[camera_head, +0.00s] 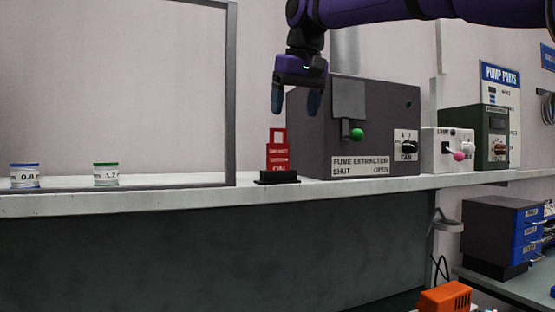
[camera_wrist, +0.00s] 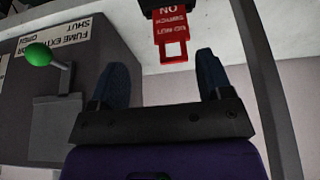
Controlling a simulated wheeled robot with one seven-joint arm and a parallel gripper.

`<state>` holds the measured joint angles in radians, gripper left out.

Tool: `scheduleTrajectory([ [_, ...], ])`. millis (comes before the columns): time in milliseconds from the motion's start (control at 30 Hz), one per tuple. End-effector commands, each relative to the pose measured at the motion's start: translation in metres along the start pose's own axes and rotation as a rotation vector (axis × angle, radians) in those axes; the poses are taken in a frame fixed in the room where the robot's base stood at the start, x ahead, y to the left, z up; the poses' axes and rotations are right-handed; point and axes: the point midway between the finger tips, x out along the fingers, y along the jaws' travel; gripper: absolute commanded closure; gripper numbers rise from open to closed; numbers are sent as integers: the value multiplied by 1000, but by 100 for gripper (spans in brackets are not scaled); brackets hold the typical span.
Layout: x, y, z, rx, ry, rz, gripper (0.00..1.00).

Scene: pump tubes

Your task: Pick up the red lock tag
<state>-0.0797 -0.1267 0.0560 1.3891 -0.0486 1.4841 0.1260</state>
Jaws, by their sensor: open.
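The red lock tag (camera_head: 278,152) stands upright in a black base (camera_head: 278,177) on the bench shelf, left of the fume extractor box. It has white lettering and an opening near its top. My gripper (camera_head: 296,108) is above the tag, pointing down, slightly to its right in the head view. In the wrist view the tag (camera_wrist: 172,35) shows ahead of the open fingers (camera_wrist: 164,75), near the middle of the gap. The fingers are apart and empty, and do not appear to touch the tag.
The grey fume extractor box (camera_head: 375,110) with a green-knobbed lever (camera_head: 356,134) stands close on the right. A grey frame post (camera_head: 230,90) rises on the left. Two small labelled tins (camera_head: 25,176) (camera_head: 106,175) stand farther left.

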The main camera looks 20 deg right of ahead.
Motion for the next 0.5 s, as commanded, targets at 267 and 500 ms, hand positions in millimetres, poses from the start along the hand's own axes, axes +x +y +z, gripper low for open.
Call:
scheduleTrajectory([
  [267,-11,-8,-35,5,-7,-2,28],
  [500,21,-9,-34,5,-10,-2,28],
])
